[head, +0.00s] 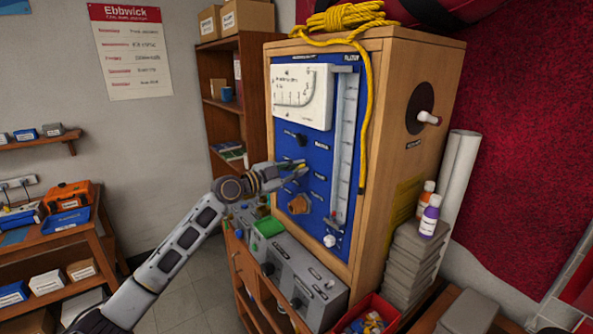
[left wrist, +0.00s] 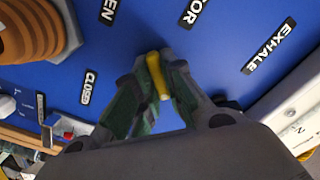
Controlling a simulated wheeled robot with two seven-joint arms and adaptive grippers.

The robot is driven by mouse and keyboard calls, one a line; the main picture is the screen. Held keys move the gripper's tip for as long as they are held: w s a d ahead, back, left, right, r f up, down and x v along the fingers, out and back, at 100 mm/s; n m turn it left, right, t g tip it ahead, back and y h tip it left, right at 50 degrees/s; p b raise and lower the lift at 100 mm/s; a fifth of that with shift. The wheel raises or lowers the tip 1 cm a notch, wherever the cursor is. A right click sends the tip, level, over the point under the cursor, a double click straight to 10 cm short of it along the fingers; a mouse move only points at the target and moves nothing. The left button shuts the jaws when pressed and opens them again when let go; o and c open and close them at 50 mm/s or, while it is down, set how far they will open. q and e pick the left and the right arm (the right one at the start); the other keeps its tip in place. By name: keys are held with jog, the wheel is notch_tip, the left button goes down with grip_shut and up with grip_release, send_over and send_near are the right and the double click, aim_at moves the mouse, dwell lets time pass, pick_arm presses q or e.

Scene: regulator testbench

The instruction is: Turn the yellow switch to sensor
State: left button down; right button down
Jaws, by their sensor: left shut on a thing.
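The yellow switch (left wrist: 157,76) is a small lever on the blue panel (left wrist: 130,35). In the left wrist view it stands nearly upright in the picture between my fingertips. My left gripper (head: 297,170) reaches the panel from the left in the head view. In the left wrist view the gripper (left wrist: 155,85) is shut on the yellow switch. The first label is cut off by the picture edge. My right gripper is in neither view.
An orange ribbed knob (head: 299,204) sits below the gripper, close by in the wrist view. A black knob (head: 301,139) and white gauge (head: 303,96) are above. A clear vertical tube (head: 344,150) is right. Grey boxes (head: 295,280) stand below the panel.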

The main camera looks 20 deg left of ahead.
pick_arm(q)
jog(key=shift+n, duration=0.6)
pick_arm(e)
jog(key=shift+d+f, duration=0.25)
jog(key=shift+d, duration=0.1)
pick_arm(q)
jog(key=n+b, duration=0.1)
jog(key=n, duration=0.6)
jog(key=shift+r, duration=0.1)
jog(key=n+p, duration=0.1)
jog(key=n, duration=0.3)
jog(key=shift+a+n, duration=0.1)
jog(key=shift+n, duration=0.2)
jog(key=n+p, duration=0.2)
jog(key=n, duration=0.3)
jog(key=shift+w+a+p, duration=0.1)
jog(key=shift+p, duration=0.2)
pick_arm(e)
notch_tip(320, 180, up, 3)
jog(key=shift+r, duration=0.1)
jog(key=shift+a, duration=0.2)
pick_arm(q)
jog(key=c, duration=1.5)
grip_release()
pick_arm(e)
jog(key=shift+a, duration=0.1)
